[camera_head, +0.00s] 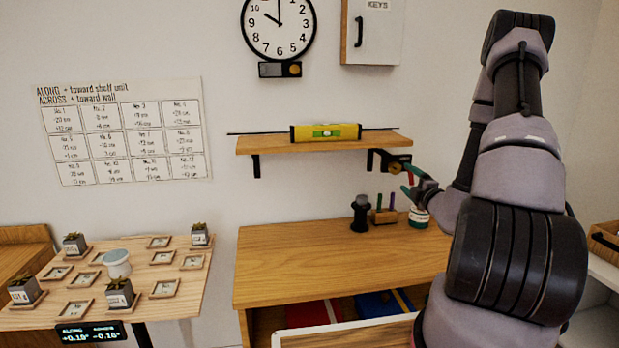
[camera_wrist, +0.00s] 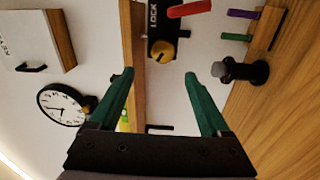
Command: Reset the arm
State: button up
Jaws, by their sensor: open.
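My gripper (camera_head: 407,180) is at the end of my raised arm, in front of the wall near the right end of the wall shelf and above the wooden cabinet top. In the wrist view my gripper (camera_wrist: 160,78) shows two green fingers spread apart with nothing between them. Beyond the fingers are the shelf (camera_wrist: 138,60) and a black lock box with a yellow knob (camera_wrist: 162,50). The wrist view is turned sideways.
A yellow level (camera_head: 325,133) lies on the wall shelf (camera_head: 270,145). On the cabinet (camera_head: 320,250) stand a dark stamp-like object (camera_head: 360,214), a pen holder (camera_head: 384,216) and a small jar (camera_head: 419,218). Its drawer is open. A board (camera_head: 140,255) with potted plants stands left.

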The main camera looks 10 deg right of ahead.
jog(key=s+a+r+n+g+y, duration=0.3)
jog(key=a+r+n+g+y, duration=0.1)
jog(key=a+r+n+y, duration=1.05)
jog(key=s+a+r+n+g, duration=0.2)
jog(key=s+a+n+g, duration=0.7)
jog(key=a+n, duration=0.4)
jog(key=s+d+r+n+g+h, duration=0.1)
jog(key=s+d+n+g+h, duration=0.15)
jog(key=s+n+h, duration=0.7)
jog(key=s+d+r+n+t+h, duration=0.3)
jog(key=s+d+r+n+t, duration=0.1)
jog(key=n, duration=0.9)
jog(key=s+d+r, duration=0.1)
jog(key=d+r, duration=0.1)
jog(key=d, duration=0.1)
jog(key=shift+r+h, duration=0.3)
jog(key=shift+r, duration=0.05)
